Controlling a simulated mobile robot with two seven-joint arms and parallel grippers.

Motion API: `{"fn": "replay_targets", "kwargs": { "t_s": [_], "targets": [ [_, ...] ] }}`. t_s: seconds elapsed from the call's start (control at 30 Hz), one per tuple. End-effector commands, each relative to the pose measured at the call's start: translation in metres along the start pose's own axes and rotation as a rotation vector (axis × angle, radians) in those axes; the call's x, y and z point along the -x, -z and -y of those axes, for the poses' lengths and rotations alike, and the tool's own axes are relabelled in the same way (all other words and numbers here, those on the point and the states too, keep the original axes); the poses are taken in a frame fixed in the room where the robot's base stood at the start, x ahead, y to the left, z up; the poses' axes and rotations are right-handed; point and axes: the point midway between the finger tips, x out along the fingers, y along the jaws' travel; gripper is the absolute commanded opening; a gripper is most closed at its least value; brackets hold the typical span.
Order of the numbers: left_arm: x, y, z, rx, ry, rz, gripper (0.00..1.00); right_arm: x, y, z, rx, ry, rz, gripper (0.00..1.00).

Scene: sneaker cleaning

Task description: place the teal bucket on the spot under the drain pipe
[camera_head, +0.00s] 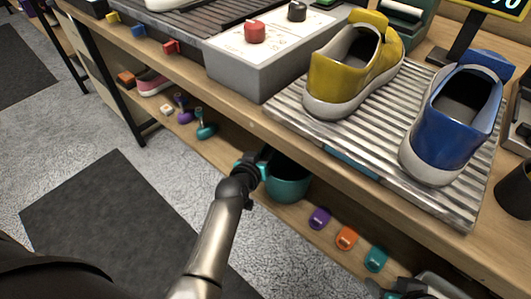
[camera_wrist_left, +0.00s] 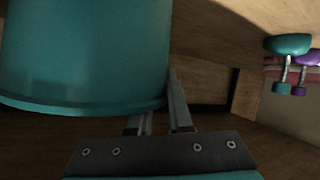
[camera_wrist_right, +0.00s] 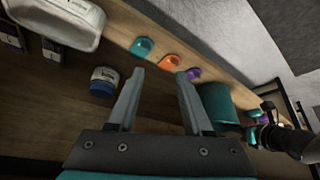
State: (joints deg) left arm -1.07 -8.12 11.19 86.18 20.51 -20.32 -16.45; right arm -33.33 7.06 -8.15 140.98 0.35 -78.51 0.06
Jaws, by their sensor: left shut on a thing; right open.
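The teal bucket (camera_head: 288,182) is at the lower shelf, under the front edge of the tabletop, which hides part of it. My left gripper (camera_head: 257,165) is shut on the bucket's side. In the left wrist view the bucket (camera_wrist_left: 85,50) fills the upper left, close against the fingers (camera_wrist_left: 160,115). The bucket also shows in the right wrist view (camera_wrist_right: 215,103). I cannot tell whether it touches the shelf. My right gripper (camera_wrist_right: 160,75) is open and empty, facing the lower shelf. I cannot make out the drain pipe or the spot under it.
Purple (camera_head: 319,218), orange (camera_head: 346,238) and teal (camera_head: 376,258) small items line the shelf right of the bucket. Brushes (camera_head: 205,125) lie to its left. A jar (camera_wrist_right: 104,82) and white tub (camera_wrist_right: 62,20) are on the shelf. Shoes stand on the ribbed rack (camera_head: 285,105) above.

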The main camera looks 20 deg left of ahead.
Motion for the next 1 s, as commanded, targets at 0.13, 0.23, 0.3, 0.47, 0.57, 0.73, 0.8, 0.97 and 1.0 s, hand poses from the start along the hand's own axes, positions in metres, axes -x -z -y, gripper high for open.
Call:
{"fn": "replay_targets", "kwargs": {
  "t_s": [0.13,0.23,0.3,0.47,0.57,0.73,0.8,0.97,1.0],
  "targets": [
    [-0.001,-0.003,0.001,0.000,0.000,0.000,0.19,-0.003,0.002,0.002,0.002,0.006,-0.020,0.50],
    [-0.001,-0.002,0.001,0.000,0.000,0.000,0.30,-0.003,0.002,0.002,0.002,0.006,-0.019,0.50],
    [-0.001,-0.002,0.001,0.000,0.000,0.000,0.38,-0.003,0.002,0.002,0.002,0.006,-0.019,0.50],
    [-0.001,-0.002,0.001,0.000,0.000,0.000,0.48,-0.003,0.002,0.002,0.002,0.005,-0.018,0.50],
    [-0.001,-0.002,0.001,0.000,0.000,0.000,0.48,-0.003,0.002,0.002,0.002,0.005,-0.018,0.50],
    [0.000,-0.001,0.000,0.000,0.000,0.000,0.48,-0.001,0.001,0.001,0.001,0.001,-0.008,0.50],
    [0.003,0.001,0.000,0.000,0.001,0.001,0.48,0.000,-0.001,-0.001,-0.001,-0.003,0.009,0.50],
    [0.025,0.002,0.000,-0.001,0.001,0.003,0.48,-0.009,-0.012,-0.006,-0.006,-0.014,0.083,0.50],
    [0.032,0.002,0.000,-0.001,0.001,0.003,0.48,-0.012,-0.016,-0.007,-0.008,-0.017,0.107,0.50]
  ]
}}
